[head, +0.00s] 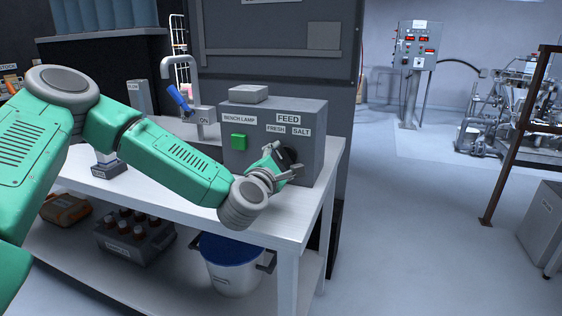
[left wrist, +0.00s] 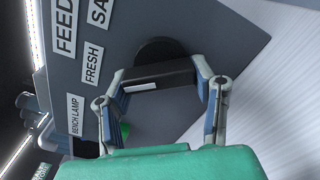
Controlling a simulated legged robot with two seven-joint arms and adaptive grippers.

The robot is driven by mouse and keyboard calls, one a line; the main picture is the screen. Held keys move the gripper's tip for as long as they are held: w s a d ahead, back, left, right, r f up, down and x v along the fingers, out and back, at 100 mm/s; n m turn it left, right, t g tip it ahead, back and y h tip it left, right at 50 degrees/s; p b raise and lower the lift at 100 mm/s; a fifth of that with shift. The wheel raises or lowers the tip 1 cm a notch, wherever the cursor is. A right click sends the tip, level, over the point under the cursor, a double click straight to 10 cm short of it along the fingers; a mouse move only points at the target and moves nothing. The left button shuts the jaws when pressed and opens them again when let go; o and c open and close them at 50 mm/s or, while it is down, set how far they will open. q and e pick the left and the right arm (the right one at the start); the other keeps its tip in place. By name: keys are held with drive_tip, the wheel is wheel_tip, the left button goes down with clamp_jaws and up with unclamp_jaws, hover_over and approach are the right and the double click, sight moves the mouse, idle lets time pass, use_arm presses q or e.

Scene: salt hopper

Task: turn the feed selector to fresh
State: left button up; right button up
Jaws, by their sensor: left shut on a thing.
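The grey control box (head: 265,125) stands on the white bench with a FEED label (head: 288,118) above the FRESH label (head: 276,129) and SALT label (head: 301,132). The black feed selector (head: 289,155) is below them, mostly behind my left gripper (head: 277,168). In the left wrist view, my left gripper (left wrist: 160,92) is shut on the selector's black bar handle (left wrist: 165,76), one finger at each end. A white mark on the handle lies toward the label side. I cannot tell exactly which label it points at. My right gripper is not in view.
A green bench lamp button (head: 239,142) is left of the selector on the same face. A tap with a blue lever (head: 178,98) stands behind my left forearm. A blue-lidded bucket (head: 232,262) is on the lower shelf.

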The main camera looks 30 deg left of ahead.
use_arm(q)
drive_tip(key=shift+d+f, duration=0.15)
drive_tip(key=shift+f, duration=0.05)
drive_tip(key=o, duration=0.9)
drive_tip(key=shift+o, duration=1.3)
drive_tip(key=shift+w+r, duration=0.1)
drive_tip(key=shift+w, duration=0.05)
drive_tip(key=shift+s, duration=0.25)
drive_tip(key=v, duration=1.1)
drive_tip(key=shift+s, duration=0.25)
